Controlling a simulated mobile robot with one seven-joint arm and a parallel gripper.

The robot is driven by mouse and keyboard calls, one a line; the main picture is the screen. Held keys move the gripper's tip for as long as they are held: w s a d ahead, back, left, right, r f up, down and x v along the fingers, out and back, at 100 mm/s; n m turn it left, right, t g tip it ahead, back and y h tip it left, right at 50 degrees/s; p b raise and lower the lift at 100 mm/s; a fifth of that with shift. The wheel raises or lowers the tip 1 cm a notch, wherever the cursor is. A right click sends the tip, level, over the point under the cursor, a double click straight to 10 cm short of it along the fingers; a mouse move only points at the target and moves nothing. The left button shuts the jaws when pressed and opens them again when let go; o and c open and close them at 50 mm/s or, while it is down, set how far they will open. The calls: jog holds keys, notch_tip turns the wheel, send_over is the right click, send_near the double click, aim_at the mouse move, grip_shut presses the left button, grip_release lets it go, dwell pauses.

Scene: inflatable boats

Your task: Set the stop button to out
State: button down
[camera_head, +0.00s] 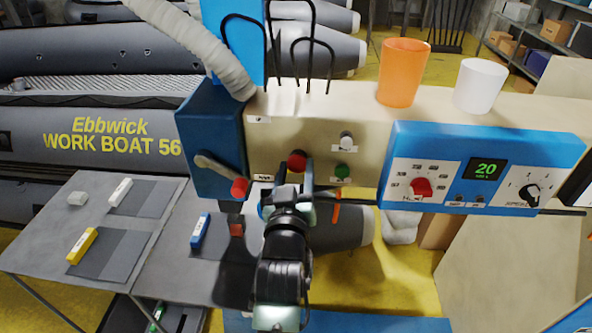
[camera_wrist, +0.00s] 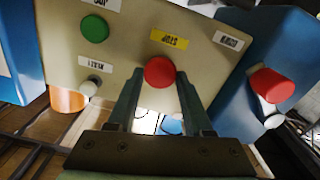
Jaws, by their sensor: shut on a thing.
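The red round stop button (camera_head: 297,160) is on the front of the beige panel (camera_head: 300,130). In the wrist view the stop button (camera_wrist: 159,71) sits under a yellow label (camera_wrist: 172,40) that reads STOP upside down. My gripper (camera_head: 293,182) reaches up to the panel from below. In the wrist view my gripper (camera_wrist: 160,76) has one finger on each side of the red cap, shut on it. How far the button stands out from the panel is hard to tell.
A green button (camera_head: 342,172) and a white knob (camera_head: 347,141) are right of the stop button. A red-ended lever (camera_head: 239,187) on a blue box is left. A blue control unit (camera_head: 460,165) juts out right. Orange (camera_head: 403,72) and white (camera_head: 480,85) cups stand on top.

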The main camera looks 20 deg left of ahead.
jog(key=shift+s+d+f, duration=0.1)
jog(key=shift+s+d, duration=0.1)
jog(key=shift+s, duration=0.4)
jog(key=c, duration=0.6)
grip_release()
jog(key=o, duration=0.3)
jog(key=shift+s, duration=0.2)
jog(key=shift+w, duration=0.15)
jog(key=b+v, duration=0.4)
jog(key=v, duration=0.9)
jog(key=shift+b, duration=0.35)
